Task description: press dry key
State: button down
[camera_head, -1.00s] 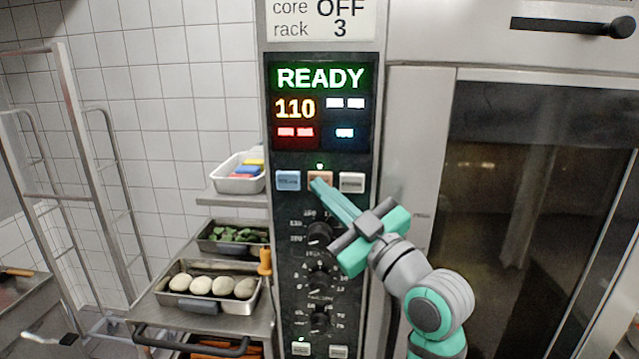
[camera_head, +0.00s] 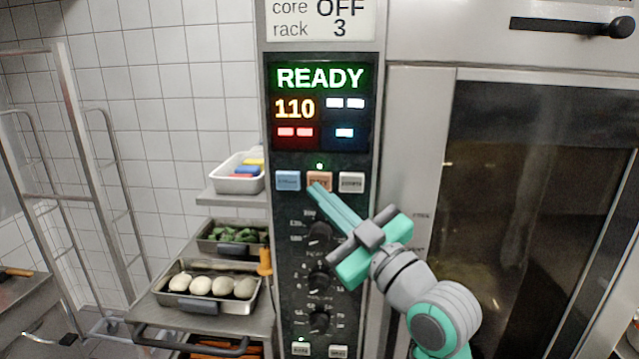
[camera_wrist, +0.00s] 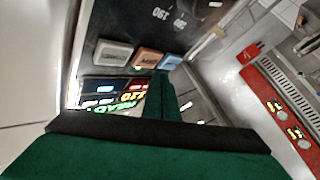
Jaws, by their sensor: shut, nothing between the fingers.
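The orange dry key (camera_head: 320,181) is the middle one of three keys in a row on the oven's dark control panel. A small green lamp is lit just above it. It also shows upside down in the wrist view (camera_wrist: 148,58). My gripper (camera_head: 316,188) is shut and empty, its teal fingertips at the lower left edge of the dry key. It also shows in the wrist view (camera_wrist: 160,78), with the tips close to the orange key. I cannot tell whether they touch it. The display (camera_head: 320,100) above reads READY and 110.
A blue key (camera_head: 288,181) sits left of the dry key and a white key (camera_head: 351,182) right. Knobs (camera_head: 319,235) line the panel below. Trays of food (camera_head: 205,300) stand on shelves at left. The oven's glass door (camera_head: 530,200) is at right.

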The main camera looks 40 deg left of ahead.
jog(key=shift+s+d, duration=0.6)
jog(key=shift+s, duration=0.25)
jog(key=shift+s+d, duration=0.55)
jog(key=shift+s, duration=0.3)
jog(key=shift+s+a, duration=0.1)
